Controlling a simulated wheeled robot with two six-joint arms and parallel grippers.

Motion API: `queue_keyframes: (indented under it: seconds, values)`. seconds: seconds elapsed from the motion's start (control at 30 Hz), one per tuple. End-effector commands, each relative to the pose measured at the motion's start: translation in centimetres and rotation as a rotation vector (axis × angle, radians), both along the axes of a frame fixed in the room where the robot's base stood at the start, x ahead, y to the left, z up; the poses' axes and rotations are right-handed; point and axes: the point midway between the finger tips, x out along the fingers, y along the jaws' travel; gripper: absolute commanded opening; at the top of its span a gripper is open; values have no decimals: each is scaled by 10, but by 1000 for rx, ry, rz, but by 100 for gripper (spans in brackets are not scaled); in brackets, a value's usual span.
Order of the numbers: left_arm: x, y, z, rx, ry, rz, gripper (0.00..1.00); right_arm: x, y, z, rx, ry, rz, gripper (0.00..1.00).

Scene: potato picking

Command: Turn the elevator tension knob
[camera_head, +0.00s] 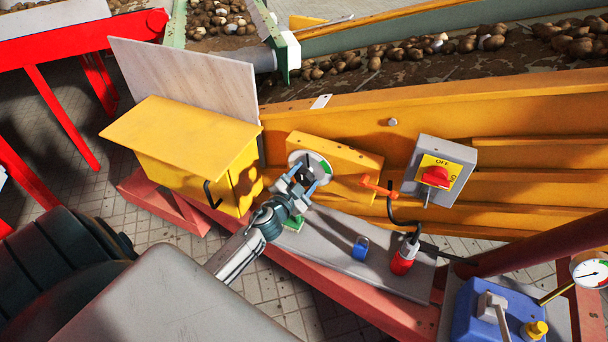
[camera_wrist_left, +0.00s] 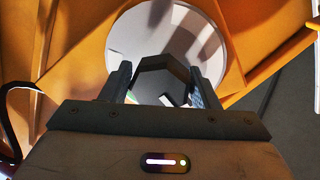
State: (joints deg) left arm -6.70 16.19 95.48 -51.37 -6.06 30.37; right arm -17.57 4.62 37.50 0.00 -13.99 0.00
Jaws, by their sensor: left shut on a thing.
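The tension knob is a black, angular knob (camera_wrist_left: 163,68) in front of a round pale dial plate (camera_wrist_left: 150,28) in the left wrist view. In the head view the dial plate (camera_head: 322,161), with a green patch at its right, sits on a yellow housing (camera_head: 350,160). My left gripper (camera_head: 305,183) reaches up to the dial from below. Its fingers stand on both sides of the knob, shut on it, as the left wrist view (camera_wrist_left: 163,85) shows. The gripper hides part of the knob and dial in the head view. My right gripper is not in view.
An orange lever (camera_head: 378,186) and a grey switch box (camera_head: 440,170) with a red rotary switch are to the right. A yellow cabinet (camera_head: 185,145) stands left. A blue padlock (camera_head: 360,248) and a red plug (camera_head: 403,260) are on the grey ledge (camera_head: 335,240) below.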

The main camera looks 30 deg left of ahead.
Motion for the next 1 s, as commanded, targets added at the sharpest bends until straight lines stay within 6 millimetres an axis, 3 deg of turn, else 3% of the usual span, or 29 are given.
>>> queue_keyframes:
  seconds: [1.0]
  values:
    - [-1,0,0,915,148,-2,32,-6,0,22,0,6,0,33]
